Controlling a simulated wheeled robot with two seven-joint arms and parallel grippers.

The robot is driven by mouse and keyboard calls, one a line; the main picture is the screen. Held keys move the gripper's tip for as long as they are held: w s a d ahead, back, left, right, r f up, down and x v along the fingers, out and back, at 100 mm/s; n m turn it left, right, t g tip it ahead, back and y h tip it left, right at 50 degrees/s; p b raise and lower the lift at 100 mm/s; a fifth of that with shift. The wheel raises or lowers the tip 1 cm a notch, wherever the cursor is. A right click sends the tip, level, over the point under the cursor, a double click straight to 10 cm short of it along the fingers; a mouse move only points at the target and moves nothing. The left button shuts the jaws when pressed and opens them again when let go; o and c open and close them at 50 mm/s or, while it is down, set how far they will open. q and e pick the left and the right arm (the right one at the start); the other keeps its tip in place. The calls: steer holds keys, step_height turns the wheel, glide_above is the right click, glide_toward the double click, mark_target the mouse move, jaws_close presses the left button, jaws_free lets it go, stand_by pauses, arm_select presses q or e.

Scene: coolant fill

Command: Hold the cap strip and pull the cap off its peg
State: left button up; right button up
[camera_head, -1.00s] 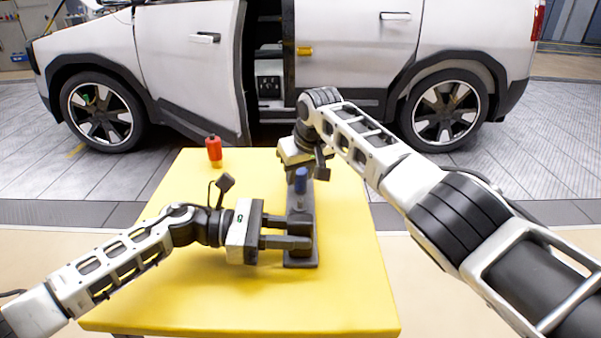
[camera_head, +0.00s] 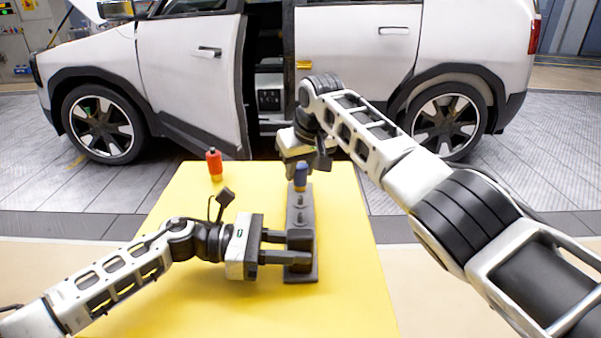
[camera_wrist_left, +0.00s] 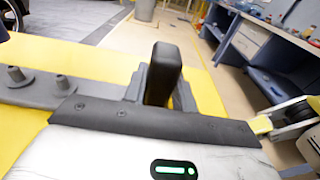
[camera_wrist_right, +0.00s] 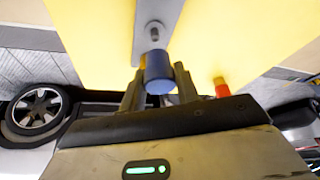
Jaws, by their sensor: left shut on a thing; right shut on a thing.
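The cap strip (camera_head: 303,213) is a dark grey bar lying lengthwise on the yellow table, with bare pegs on top and a raised block at its near end. My left gripper (camera_head: 298,248) is shut on that block from the left; in the left wrist view the block (camera_wrist_left: 163,75) stands between its fingers. The blue cap (camera_head: 301,172) is above the far part of the strip, and my right gripper (camera_wrist_right: 158,75) is shut on it. In the right wrist view the blue cap (camera_wrist_right: 159,72) appears clear of the strip, with a peg (camera_wrist_right: 155,32) beyond it.
A red bottle-like object with a yellow base (camera_head: 214,165) stands at the table's far left. The yellow table (camera_head: 220,300) is otherwise largely clear. A white car (camera_head: 345,75) with an open door is behind it. A blue workbench (camera_wrist_left: 255,60) shows in the left wrist view.

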mark_target(300, 166)
steer(key=shift+r, duration=0.1)
stand_by(0.3)
steer(key=shift+r, duration=2)
arm_select(q)
steer(key=o, duration=1)
steer(key=shift+c, duration=0.2)
steer(key=shift+a, duration=0.1)
